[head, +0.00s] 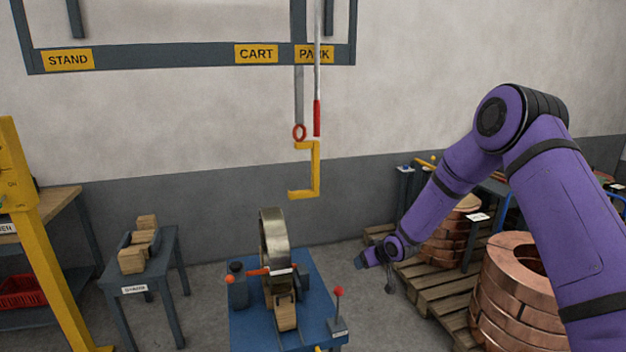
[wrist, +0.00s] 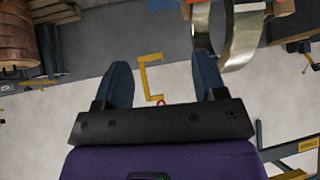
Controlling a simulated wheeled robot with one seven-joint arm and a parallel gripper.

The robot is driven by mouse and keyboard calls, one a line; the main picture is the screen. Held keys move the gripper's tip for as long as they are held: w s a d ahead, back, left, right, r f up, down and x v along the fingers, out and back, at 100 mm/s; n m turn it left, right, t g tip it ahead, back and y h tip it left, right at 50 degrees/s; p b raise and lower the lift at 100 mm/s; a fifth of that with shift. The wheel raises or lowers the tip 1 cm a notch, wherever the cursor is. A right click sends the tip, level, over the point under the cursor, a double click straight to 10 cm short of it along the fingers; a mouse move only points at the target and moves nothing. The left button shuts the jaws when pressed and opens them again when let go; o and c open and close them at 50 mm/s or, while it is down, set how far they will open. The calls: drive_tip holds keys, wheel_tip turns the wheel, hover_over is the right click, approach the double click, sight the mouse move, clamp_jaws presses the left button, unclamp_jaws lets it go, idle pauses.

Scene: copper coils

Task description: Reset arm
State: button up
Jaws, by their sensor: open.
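My gripper (head: 375,262) is at the end of my purple arm, in front of the pallet on the right of the head view. In the wrist view my gripper (wrist: 162,82) has its two dark fingers wide apart with nothing between them touching. A yellow C-shaped hook (head: 316,170) hangs in the middle of the head view below the PARK label, and in the wrist view the hook (wrist: 148,78) shows between the fingers, farther off. A metal coil ring (head: 273,245) stands upright on a blue cart (head: 245,322), left of my gripper.
Copper coils (head: 520,290) are stacked on a wooden pallet (head: 418,282) at the right, close to my arm. A small STAND table (head: 137,290) with wooden blocks is at the left. A yellow post (head: 50,255) stands at the far left. Floor shows between table and cart.

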drive_tip(key=s+d+r+m+h, duration=0.15)
drive_tip(key=s+d+r, duration=0.3)
drive_tip(key=r, duration=0.75)
drive_tip(key=s+d+r+h, duration=0.25)
drive_tip(key=s+r, duration=0.35)
drive_tip(key=r, duration=0.6)
drive_tip(key=s+d+r+m+g, duration=0.15)
drive_tip(key=s+d+r, duration=0.25)
drive_tip(key=s+r, duration=0.9)
drive_tip(key=s+d+r+m, duration=0.1)
drive_tip(key=s+m, duration=0.1)
drive_tip(key=s, duration=2.3)
drive_tip(key=shift+s+d+r+g, duration=0.2)
drive_tip(key=shift+s+g, duration=0.05)
drive_tip(key=shift+g, duration=0.2)
